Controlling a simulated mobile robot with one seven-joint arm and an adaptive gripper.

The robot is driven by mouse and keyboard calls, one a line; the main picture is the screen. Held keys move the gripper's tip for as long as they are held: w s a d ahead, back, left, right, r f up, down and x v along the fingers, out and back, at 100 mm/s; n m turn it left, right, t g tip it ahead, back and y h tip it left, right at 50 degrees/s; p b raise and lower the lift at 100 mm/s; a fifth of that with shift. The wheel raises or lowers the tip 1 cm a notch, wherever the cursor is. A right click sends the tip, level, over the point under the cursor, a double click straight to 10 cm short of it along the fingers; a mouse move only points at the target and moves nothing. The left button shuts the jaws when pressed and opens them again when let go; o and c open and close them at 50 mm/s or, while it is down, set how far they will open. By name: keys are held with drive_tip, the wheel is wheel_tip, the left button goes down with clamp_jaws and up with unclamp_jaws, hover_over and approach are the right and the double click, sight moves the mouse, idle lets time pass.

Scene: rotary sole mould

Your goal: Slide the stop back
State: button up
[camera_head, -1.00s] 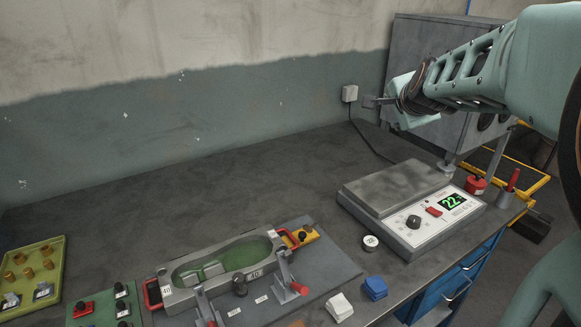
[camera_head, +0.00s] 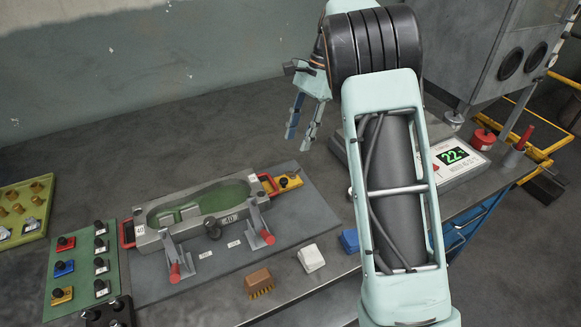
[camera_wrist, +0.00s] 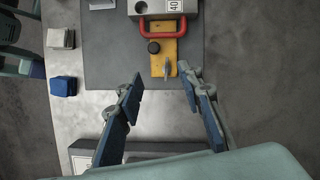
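The mould (camera_head: 200,213) is a grey block with a green sole-shaped cavity, marked 40, lying on a grey plate (camera_head: 310,212). A yellow piece with a black knob, apparently the stop (camera_head: 291,182), sits at its right end beside a red handle (camera_head: 266,183). In the wrist view the yellow stop (camera_wrist: 165,56) lies just below the red handle (camera_wrist: 163,27), with a black knob and a small grey pin on it. My gripper (camera_head: 299,138) is open and empty, pointing down above the table behind the stop. In the wrist view its fingers (camera_wrist: 161,76) are spread, apart from the stop.
Two red-tipped clamps (camera_head: 262,232) stand along the mould's front. A brush (camera_head: 259,284), a white block (camera_head: 311,258) and a blue block (camera_head: 349,240) lie in front. A scale (camera_head: 465,158) stands right, partly behind my arm. The table behind the mould is clear.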

sight(283, 180)
drive_tip(key=shift+g, duration=0.3)
drive_tip(key=x, duration=1.1)
drive_tip(key=shift+s+a+r, duration=0.1)
drive_tip(key=shift+s+a, duration=0.15)
drive_tip(key=shift+s, duration=0.2)
clamp_jaws()
